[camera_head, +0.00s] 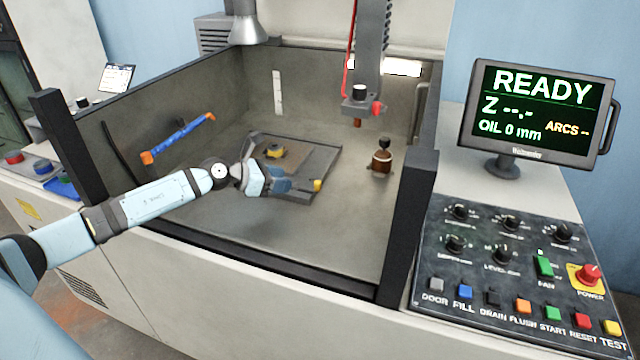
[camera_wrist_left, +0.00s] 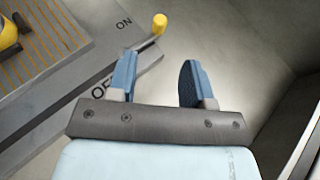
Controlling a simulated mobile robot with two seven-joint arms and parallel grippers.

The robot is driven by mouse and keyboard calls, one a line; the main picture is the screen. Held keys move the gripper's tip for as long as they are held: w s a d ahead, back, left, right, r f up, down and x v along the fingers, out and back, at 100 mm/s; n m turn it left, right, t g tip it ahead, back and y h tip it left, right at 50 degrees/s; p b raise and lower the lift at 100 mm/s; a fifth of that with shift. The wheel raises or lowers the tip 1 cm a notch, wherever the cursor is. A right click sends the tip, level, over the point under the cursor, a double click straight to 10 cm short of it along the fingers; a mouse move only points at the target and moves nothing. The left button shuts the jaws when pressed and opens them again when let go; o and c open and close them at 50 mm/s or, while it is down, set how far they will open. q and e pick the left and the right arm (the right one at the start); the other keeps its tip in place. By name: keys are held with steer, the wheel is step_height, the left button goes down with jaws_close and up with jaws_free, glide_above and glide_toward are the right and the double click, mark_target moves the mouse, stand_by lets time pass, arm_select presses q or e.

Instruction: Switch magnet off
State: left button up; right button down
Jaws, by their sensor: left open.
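The magnet is a flat grey plate (camera_head: 318,160) on the tank floor; in the left wrist view its striped top and grey edge (camera_wrist_left: 60,105) fill the left side. Its lever has a yellow knob (camera_head: 317,185), which also shows in the left wrist view (camera_wrist_left: 160,23). The knob sticks out past the plate's edge, nearer the word ON than the word OFF, which is partly hidden by a finger. My left gripper (camera_head: 278,186) is open and empty beside the plate. In the left wrist view its fingertips (camera_wrist_left: 157,72) are apart, short of the knob. My right gripper is not in view.
A yellow and dark part (camera_head: 274,151) sits on the plate. A blue bar with orange ends (camera_head: 180,137) is at the left wall. A brown-handled electrode (camera_head: 381,158) stands right of the plate, below the machine head (camera_head: 362,100). Dark tank walls and corner posts (camera_head: 410,215) surround the space.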

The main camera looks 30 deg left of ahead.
mark_target(316, 182)
arm_select(q)
steer(key=x, duration=1.1)
steer(key=shift+w+d+f, duration=0.1)
steer(key=shift+w+d, duration=0.05)
steer(key=shift+w, duration=0.05)
steer(key=shift+c, duration=0.5)
jaws_close()
